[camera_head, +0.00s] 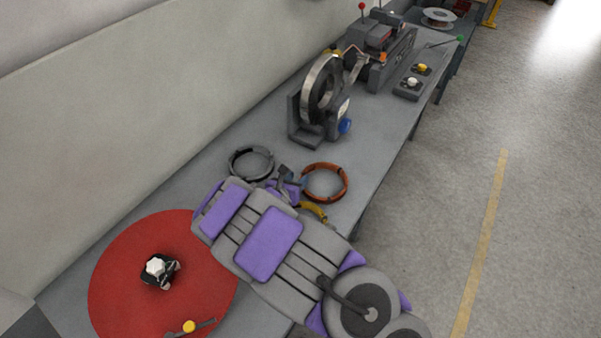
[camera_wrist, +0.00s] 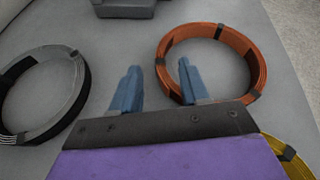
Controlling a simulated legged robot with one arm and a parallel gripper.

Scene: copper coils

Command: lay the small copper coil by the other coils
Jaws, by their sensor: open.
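The orange-brown copper coil (camera_head: 325,166) lies flat on the bench, just right of my gripper (camera_head: 287,182). In the wrist view the copper coil (camera_wrist: 256,55) is at the upper right, with dark ties around it. A grey and black coil (camera_head: 232,163) lies left of the gripper and shows in the wrist view (camera_wrist: 76,95). A yellow coil (camera_head: 317,210) is partly hidden by my arm; a piece of it shows at lower right in the wrist view (camera_wrist: 292,158). My gripper's blue fingers (camera_wrist: 158,75) are apart and empty, the right one overlapping the copper coil's near-left edge in view.
A grey machine with a large ring (camera_head: 318,92) stands farther along the bench, with a lever unit (camera_head: 391,58) and a button box (camera_head: 411,87) beyond. A red disc (camera_head: 115,265) with a white knob (camera_head: 156,266) is at lower left. A wall borders the bench's left side.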

